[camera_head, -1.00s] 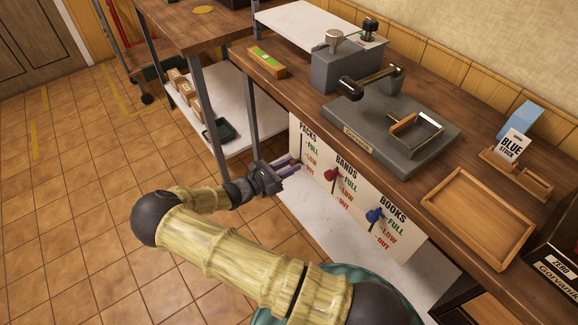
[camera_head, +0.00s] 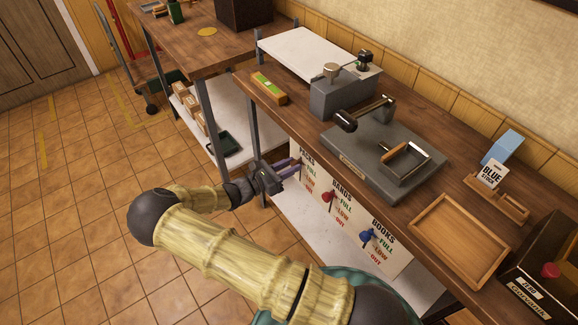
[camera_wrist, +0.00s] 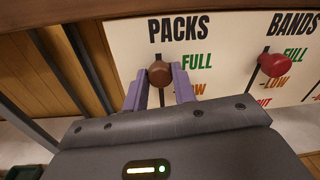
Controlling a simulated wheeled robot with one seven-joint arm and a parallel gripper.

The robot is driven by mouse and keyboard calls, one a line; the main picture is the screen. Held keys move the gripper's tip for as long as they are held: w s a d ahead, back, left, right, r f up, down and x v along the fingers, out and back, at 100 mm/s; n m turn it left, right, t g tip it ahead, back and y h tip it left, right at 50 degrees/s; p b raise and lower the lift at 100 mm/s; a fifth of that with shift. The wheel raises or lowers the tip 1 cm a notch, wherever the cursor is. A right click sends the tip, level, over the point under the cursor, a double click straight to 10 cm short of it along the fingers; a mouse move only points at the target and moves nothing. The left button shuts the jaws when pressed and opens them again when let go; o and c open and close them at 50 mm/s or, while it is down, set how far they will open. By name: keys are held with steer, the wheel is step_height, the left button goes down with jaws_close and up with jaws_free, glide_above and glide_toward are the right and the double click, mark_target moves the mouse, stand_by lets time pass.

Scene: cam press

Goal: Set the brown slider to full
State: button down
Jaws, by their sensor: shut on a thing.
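The brown slider (camera_wrist: 160,74) is a round knob on the white panel under the word PACKS in the wrist view. It sits beside the green FULL mark, its middle slightly below the word, with LOW lower down. My gripper (camera_wrist: 162,88) is shut on the brown slider, one purple finger on each side of it. In the head view my gripper (camera_head: 296,164) is at the panel's left part, and its fingers hide the brown slider there.
The red slider (camera_head: 327,197) under BANDS and the blue slider (camera_head: 366,234) under BOOKS are to the right on the same panel. The wooden bench top (camera_head: 296,118) overhangs the panel. A grey press (camera_head: 385,150) and a wooden tray (camera_head: 417,243) stand on it.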

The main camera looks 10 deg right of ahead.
steer(key=shift+r, duration=0.3)
steer(key=c, duration=1.1)
jaws_free()
steer(key=shift+c, duration=0.2)
steer(key=shift+f, duration=0.1)
steer(key=shift+s+a, duration=0.1)
steer(key=shift+a, duration=0.15)
steer(key=b+v, duration=0.1)
steer(key=v, duration=1.6)
steer(key=shift+d, duration=0.1)
